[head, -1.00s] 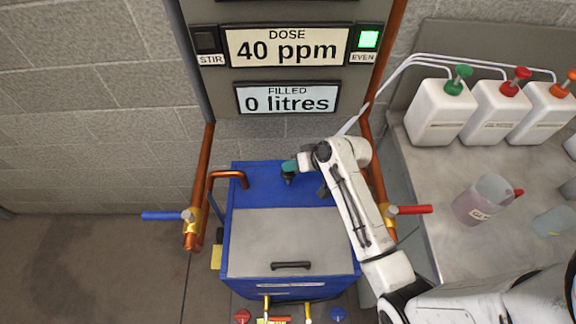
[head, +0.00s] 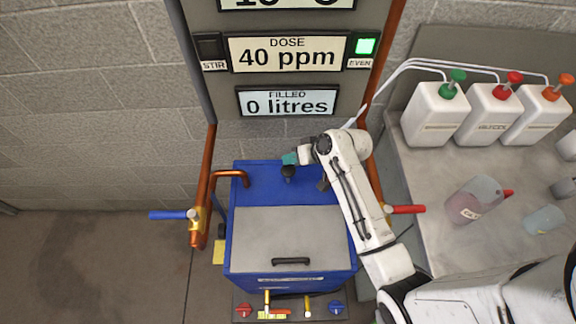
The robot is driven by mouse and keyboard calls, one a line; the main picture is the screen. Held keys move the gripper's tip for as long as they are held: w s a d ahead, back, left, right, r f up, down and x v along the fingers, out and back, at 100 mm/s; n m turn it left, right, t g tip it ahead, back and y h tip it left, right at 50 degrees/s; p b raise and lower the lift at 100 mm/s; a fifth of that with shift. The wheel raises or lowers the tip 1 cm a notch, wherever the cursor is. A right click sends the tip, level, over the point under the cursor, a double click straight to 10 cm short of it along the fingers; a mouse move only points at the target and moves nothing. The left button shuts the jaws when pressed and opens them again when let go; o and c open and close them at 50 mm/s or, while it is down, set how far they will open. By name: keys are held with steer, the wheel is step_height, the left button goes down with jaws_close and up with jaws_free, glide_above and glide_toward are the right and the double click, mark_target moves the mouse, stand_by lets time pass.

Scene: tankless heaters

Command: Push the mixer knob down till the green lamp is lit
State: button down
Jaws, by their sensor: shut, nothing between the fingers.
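The blue tank (head: 262,178) has a dark mixer knob (head: 288,172) on its top near the back. My gripper (head: 290,159), with teal fingertips, is shut and empty right at the knob's upper end in the picture. I cannot tell whether the tips touch it. On the panel above, the lamp marked EVEN (head: 365,46) is lit green. The lamp marked STIR (head: 208,46) is dark. The dose display (head: 287,55) reads 40 ppm, and the filled display (head: 287,102) reads 0 litres.
A grey lid (head: 290,230) with a black handle covers the tank's front. A blue-handled valve (head: 170,215) and a red-handled valve (head: 408,209) stand either side.

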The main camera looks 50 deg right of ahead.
mark_target(291, 170)
steer(key=shift+r+p, duration=1.35)
steer(key=shift+r, duration=0.4)
steer(key=shift+f, duration=0.1)
steer(key=shift+a, duration=0.1)
steer(key=s+a+f+n+g+h+b, duration=0.1)
steer(key=s+a+n+g, duration=0.1)
steer(key=s+a, duration=0.3)
steer(key=s+a+f+n+g+b, duration=0.1)
steer(key=s+a+f+g+b, duration=0.15)
steer(key=s, duration=0.55)
steer(key=s+r+n+g+h, duration=0.1)
steer(key=s+r+g+h, duration=0.1)
steer(key=s, duration=0.8)
steer(key=shift+s+a+r+g, duration=0.3)
steer(key=shift+r+g, duration=0.25)
steer(key=shift+r, duration=0.05)
